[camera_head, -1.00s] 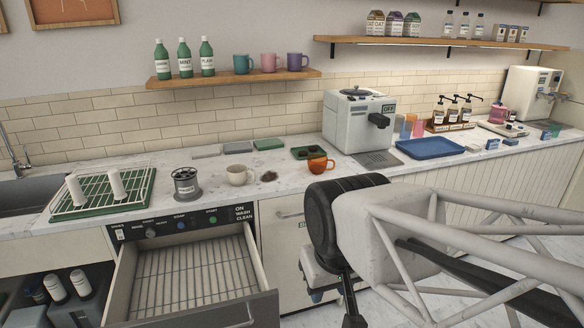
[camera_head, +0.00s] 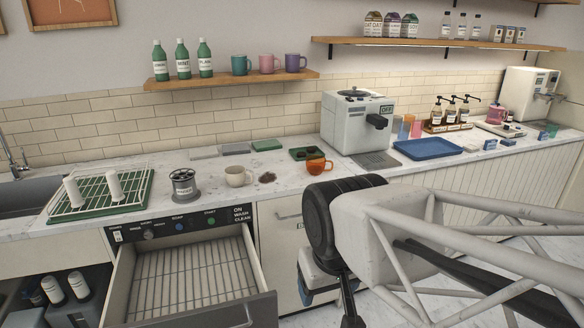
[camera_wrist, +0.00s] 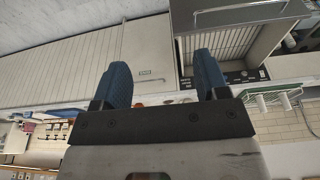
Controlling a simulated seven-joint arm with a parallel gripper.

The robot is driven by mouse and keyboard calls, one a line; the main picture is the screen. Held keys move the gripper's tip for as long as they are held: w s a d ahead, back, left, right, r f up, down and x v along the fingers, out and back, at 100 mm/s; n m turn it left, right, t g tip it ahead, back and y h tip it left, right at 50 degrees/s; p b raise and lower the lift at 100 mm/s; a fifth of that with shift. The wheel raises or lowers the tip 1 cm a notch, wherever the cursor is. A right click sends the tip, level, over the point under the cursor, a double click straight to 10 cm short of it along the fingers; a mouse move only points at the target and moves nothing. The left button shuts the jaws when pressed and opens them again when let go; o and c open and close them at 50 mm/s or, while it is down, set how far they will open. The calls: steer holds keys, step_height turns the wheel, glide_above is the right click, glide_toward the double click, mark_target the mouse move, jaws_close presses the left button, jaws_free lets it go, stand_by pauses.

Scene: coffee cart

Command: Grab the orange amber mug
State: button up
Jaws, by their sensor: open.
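The orange amber mug (camera_head: 317,164) stands upright on the white counter near its front edge, left of the grey coffee machine, in the head view. My gripper hangs lower, in front of the cabinet below the counter, and is partly hidden by my arm there. In the wrist view my gripper (camera_wrist: 163,80) has its two blue fingers spread wide with nothing between them. A small orange-red patch shows at the counter edge beyond the fingers in that view; I cannot tell for sure that it is the mug.
An open dishwasher drawer (camera_head: 190,283) juts out below the counter on the left.

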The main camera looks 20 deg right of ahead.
steer(key=o, duration=0.5)
steer(key=shift+o, duration=0.2)
steer(key=shift+w, duration=0.1)
steer(key=w+d+r+n+t+h, duration=0.1)
steer(key=w+d+n+h, duration=0.4)
steer(key=w, duration=0.8)
steer(key=w+d+r+n+t, duration=0.1)
steer(key=w+d+n, duration=0.4)
steer(key=w, duration=0.9)
steer(key=w+d+r+n+h, duration=0.1)
steer(key=w+d+n+h, duration=0.2)
steer(key=w+d, duration=0.7)
steer(key=w+d+f+n+t+h, duration=0.1)
steer(key=w+f+n+t, duration=0.2)
steer(key=w, duration=0.7)
steer(key=w+d+f+n, duration=0.1)
steer(key=w+f+n, duration=0.3)
steer(key=w, duration=0.6)
steer(key=n+t, duration=0.2)
steer(key=n, duration=0.6)
glide_toward(320, 167)
steer(key=w, duration=0.3)
steer(key=shift+w+d+r, duration=0.1)
steer(key=shift+w, duration=0.1)
steer(key=shift+w+f+t, duration=0.25)
steer(key=shift+t, duration=0.05)
steer(key=shift+x, duration=1.3)
